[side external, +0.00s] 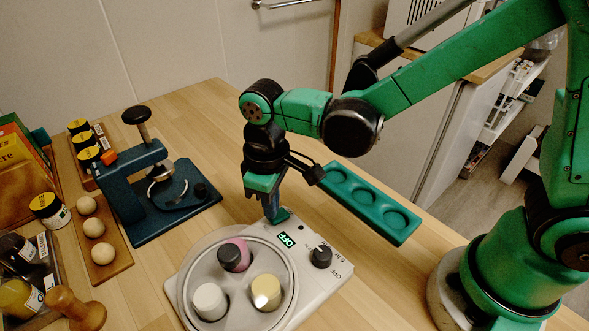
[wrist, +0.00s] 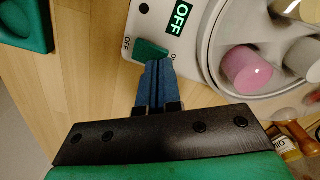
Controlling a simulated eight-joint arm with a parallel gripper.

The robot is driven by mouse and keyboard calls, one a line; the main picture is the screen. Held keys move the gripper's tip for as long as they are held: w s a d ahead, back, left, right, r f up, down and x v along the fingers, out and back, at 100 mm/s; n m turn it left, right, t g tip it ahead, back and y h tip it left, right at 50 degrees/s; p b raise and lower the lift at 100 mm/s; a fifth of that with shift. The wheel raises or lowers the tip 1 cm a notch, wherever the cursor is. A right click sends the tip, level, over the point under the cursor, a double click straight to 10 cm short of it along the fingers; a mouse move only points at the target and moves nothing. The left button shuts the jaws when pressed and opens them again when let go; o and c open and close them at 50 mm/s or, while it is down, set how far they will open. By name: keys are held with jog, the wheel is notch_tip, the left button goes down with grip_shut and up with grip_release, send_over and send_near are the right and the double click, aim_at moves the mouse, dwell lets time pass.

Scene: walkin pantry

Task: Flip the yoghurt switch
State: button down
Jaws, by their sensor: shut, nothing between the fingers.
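The yoghurt maker (side external: 325,272) is a pale grey appliance with a round well holding jars with pink (side external: 234,254), white (side external: 210,301) and yellow (side external: 266,292) lids. Its green switch (wrist: 151,49) lies at the unit's edge, beside a small display (wrist: 180,18) reading OFF. Printed labels flank the switch, one reading OFF. My gripper (wrist: 157,70) is shut and empty, its blue fingertips right at the switch's near edge. I cannot tell whether they touch it. In the side view, my gripper (side external: 272,213) points down and partly hides the switch (side external: 282,214).
A black knob (side external: 321,256) stands on the yoghurt maker. A green tray with round recesses (side external: 400,233) lies behind it. A dark blue press (side external: 150,190), a wooden board with pale balls (side external: 112,269) and jars fill the left. Bare wood shows at the back.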

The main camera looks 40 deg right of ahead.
jog(key=shift+f, duration=0.55)
jog(key=shift+r, duration=3.5)
jog(key=s+d+r+m+t, duration=0.1)
jog(key=d+m+t, duration=0.2)
jog(key=d, duration=0.3)
jog(key=s+d+r+m+t, duration=0.1)
jog(key=s+d+m+t, duration=0.1)
jog(key=d, duration=0.5)
jog(key=shift+d+r+m+t, duration=0.2)
jog(key=shift+r+m+t, duration=0.25)
jog(key=shift+t, duration=0.55)
